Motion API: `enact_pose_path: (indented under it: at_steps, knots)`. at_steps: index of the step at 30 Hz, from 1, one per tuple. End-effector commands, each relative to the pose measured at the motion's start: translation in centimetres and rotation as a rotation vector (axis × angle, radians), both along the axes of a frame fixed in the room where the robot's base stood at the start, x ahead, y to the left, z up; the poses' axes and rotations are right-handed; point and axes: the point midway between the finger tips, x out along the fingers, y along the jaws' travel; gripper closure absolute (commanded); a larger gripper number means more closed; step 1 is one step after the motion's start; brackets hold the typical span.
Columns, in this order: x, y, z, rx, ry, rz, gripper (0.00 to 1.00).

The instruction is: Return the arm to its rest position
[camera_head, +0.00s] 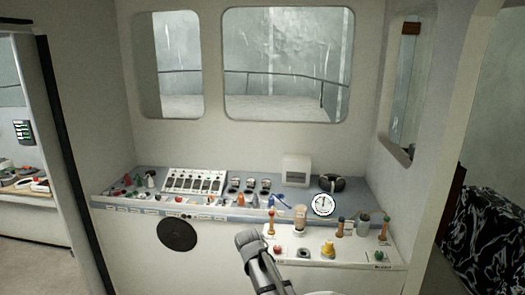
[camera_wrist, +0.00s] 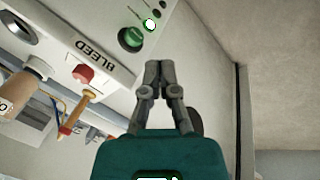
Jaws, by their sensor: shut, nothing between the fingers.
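My gripper (camera_wrist: 158,68) is shut in the wrist view, its two dark fingertips together with nothing between them. Its teal body fills the bottom of that view. The fingertips appear beside the edge of a white console panel marked BLEED, below a green knob (camera_wrist: 130,39); the gap to the panel cannot be judged. In the head view, a grey part of my arm (camera_head: 258,258) rises from the bottom in front of the console. The fingers cannot be made out there.
The console (camera_head: 125,202) under the windows carries levers, switches, a round white dial (camera_head: 323,204) and a yellow knob (camera_head: 328,249). The wrist view shows a red knob (camera_wrist: 82,73) and an orange-brown handle (camera_wrist: 75,112) near the gripper. A wall stands at right; open floor (camera_head: 30,257) shows at left.

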Motion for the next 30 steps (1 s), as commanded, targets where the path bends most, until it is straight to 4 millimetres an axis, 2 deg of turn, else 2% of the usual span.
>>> enact_pose_path:
  at_steps: [1, 6, 15, 21, 25, 30]
  knots:
    - [-1.7, -2.3, -2.0, 0.018, 0.016, -0.053, 1.00]
    - [-5.7, -7.7, -5.3, 0.079, 0.071, -0.226, 1.00]
    - [-13.4, -15.2, -10.6, 0.183, 0.162, -0.518, 1.00]
    - [-16.9, -17.7, -12.5, 0.228, 0.203, -0.647, 1.00]
    - [-17.8, -18.3, -12.8, 0.240, 0.216, -0.682, 1.00]
    - [-17.8, -18.4, -12.7, 0.243, 0.219, -0.690, 1.00]
